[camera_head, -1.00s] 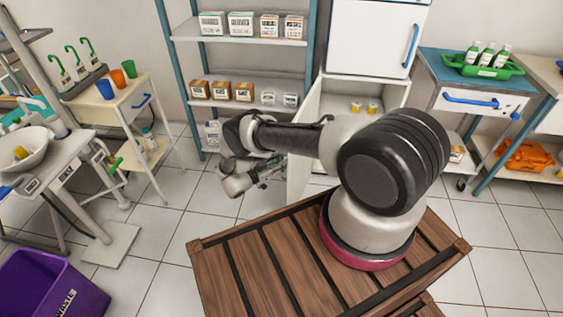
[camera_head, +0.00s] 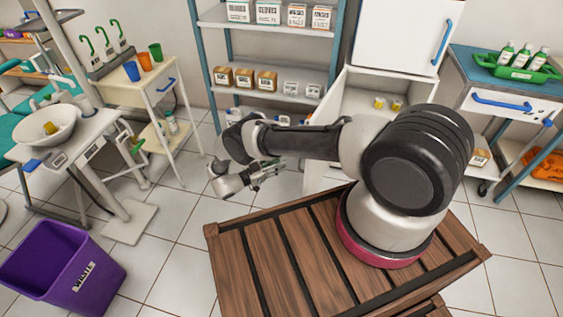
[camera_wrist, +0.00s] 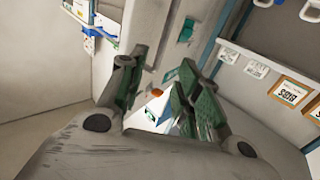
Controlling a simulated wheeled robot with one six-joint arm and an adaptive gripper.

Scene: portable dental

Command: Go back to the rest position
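My gripper (camera_head: 266,172) hangs at the end of my folded arm, left of the arm's base and above the floor near the wooden slatted platform. In the wrist view, the two dark green-grey fingers (camera_wrist: 160,95) stand apart. I see nothing held between them; a small orange spot and a white shape show in the gap, apparently behind the fingers. The head view shows the gripper small and partly dark, so its fingertips are hard to make out there.
A shelf rack (camera_head: 285,65) with boxes stands behind my arm, beside an open white cabinet (camera_head: 362,97). A small side table (camera_head: 133,93) with cups stands left. A purple waste bin (camera_head: 60,265) and a sink basin (camera_head: 45,128) are farther left. Tiled floor between is clear.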

